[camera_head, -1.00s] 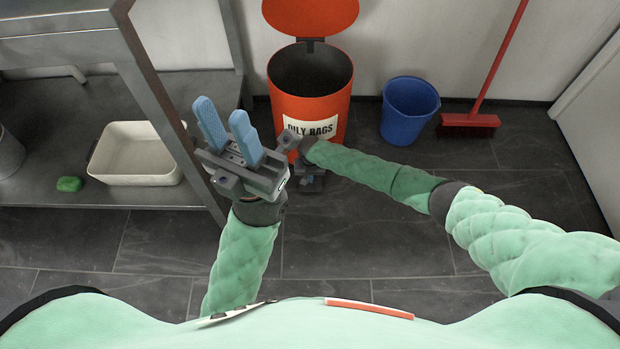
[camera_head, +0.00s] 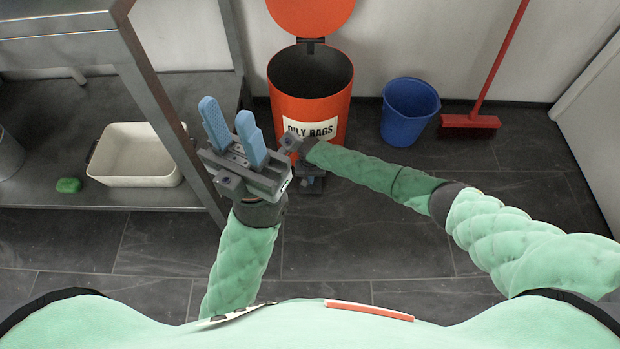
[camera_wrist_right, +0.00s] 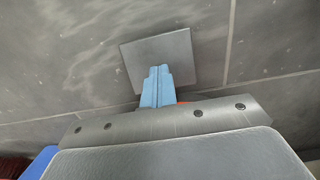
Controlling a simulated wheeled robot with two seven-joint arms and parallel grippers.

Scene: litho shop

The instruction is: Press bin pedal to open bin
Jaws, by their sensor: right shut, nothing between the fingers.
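The orange bin (camera_head: 320,110), labelled "OILY RAGS", stands by the back wall. Its orange lid (camera_head: 312,14) is tilted up and back, and the dark inside shows. In the right wrist view, my right gripper (camera_wrist_right: 156,72) is shut and empty, with its blue fingers over a square grey metal plate (camera_wrist_right: 180,52), apparently the pedal. Contact is hard to judge. In the head view that gripper (camera_head: 309,185) is low at the bin's front foot, partly hidden by my arm; the pedal is hidden there. My left gripper (camera_head: 228,112) is open and empty, in front of the bin's left.
A blue bucket (camera_head: 410,112) stands right of the bin. A red broom (camera_head: 470,121) leans on the wall further right. At left, a metal bench's lower shelf holds a white tray (camera_head: 135,180) and a green object (camera_head: 69,185). The right floor is clear.

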